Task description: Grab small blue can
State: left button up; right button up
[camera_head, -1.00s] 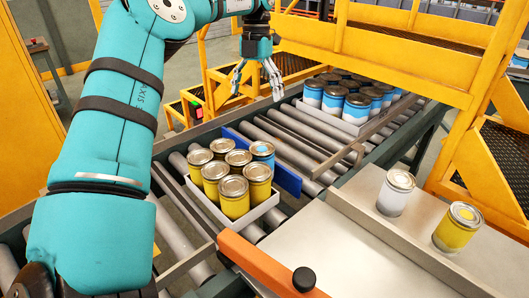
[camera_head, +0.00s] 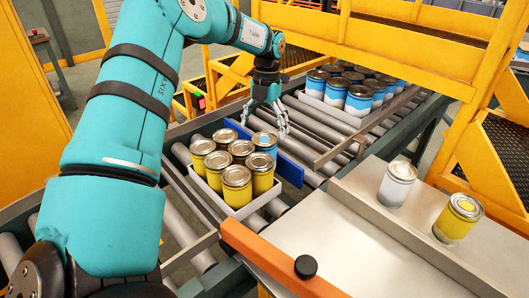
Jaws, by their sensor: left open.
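The small blue can (camera_head: 265,143) stands upright at the back right corner of a white tray (camera_head: 247,209) on the roller conveyor. Several yellow cans (camera_head: 237,185) share that tray, in front of it and to its left. My left gripper (camera_head: 266,123) is open and empty, with its fingers pointing down just above and behind the blue can. I cannot tell whether a finger touches the can. My right gripper is not in view.
A blue divider (camera_head: 288,171) stands beside the tray. Another tray of blue-and-white cans (camera_head: 359,99) is farther back. A white can (camera_head: 396,184) and a yellow can (camera_head: 457,218) stand on the right table. An orange bar (camera_head: 270,260) crosses in front.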

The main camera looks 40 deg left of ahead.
aim_at(265, 138)
pick_arm(q)
jog(key=f, duration=0.1)
jog(key=f+p, duration=0.1)
jog(key=f, duration=0.1)
jog(key=shift+s+d+f, duration=0.15)
jog(key=shift+d+f, duration=0.15)
jog(key=shift+f, duration=0.55)
jog(key=c, duration=0.5)
jog(key=shift+r, duration=0.1)
jog(key=c, duration=1.3)
jog(key=shift+o, duration=0.2)
jog(key=shift+r, duration=0.1)
